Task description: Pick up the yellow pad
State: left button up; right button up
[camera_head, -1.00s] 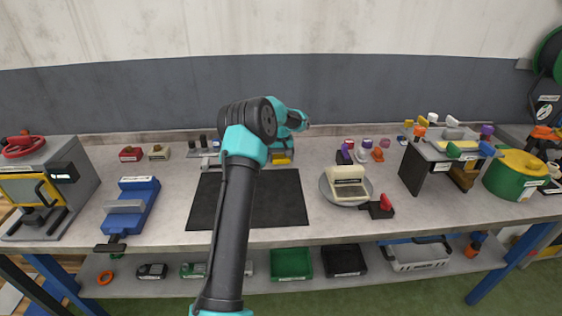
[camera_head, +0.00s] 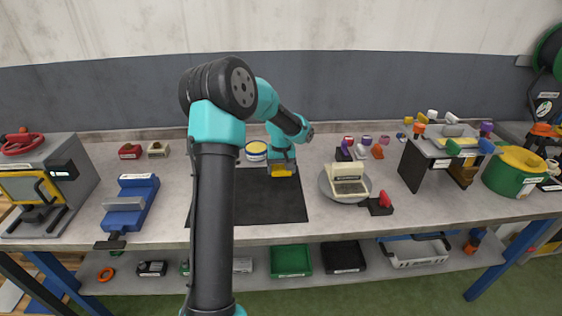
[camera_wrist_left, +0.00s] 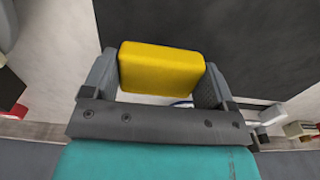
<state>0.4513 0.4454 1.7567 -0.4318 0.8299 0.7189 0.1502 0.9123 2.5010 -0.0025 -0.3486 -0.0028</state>
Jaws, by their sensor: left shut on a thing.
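The yellow pad (camera_wrist_left: 160,68) is a small rounded block. In the left wrist view it sits between the two fingers of my left gripper (camera_wrist_left: 160,85), which is shut on it. In the head view the left gripper (camera_head: 282,168) points down near the back edge of the black mat (camera_head: 262,205), with the yellow pad (camera_head: 282,171) at its tips. I cannot tell for sure how high the pad is above the mat. My right gripper is not in view.
A blue clamp-like fixture (camera_head: 131,205) stands left of the mat. A grey turntable (camera_head: 330,188) carrying a cream device (camera_head: 347,180) stands right of it. A white and yellow round tin (camera_head: 256,151) is just behind the gripper. Most of the mat is clear.

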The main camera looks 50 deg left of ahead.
pick_arm(q)
jog(key=shift+s+d+r, duration=0.15)
jog(key=shift+s+d, duration=0.85)
jog(key=shift+d, duration=0.15)
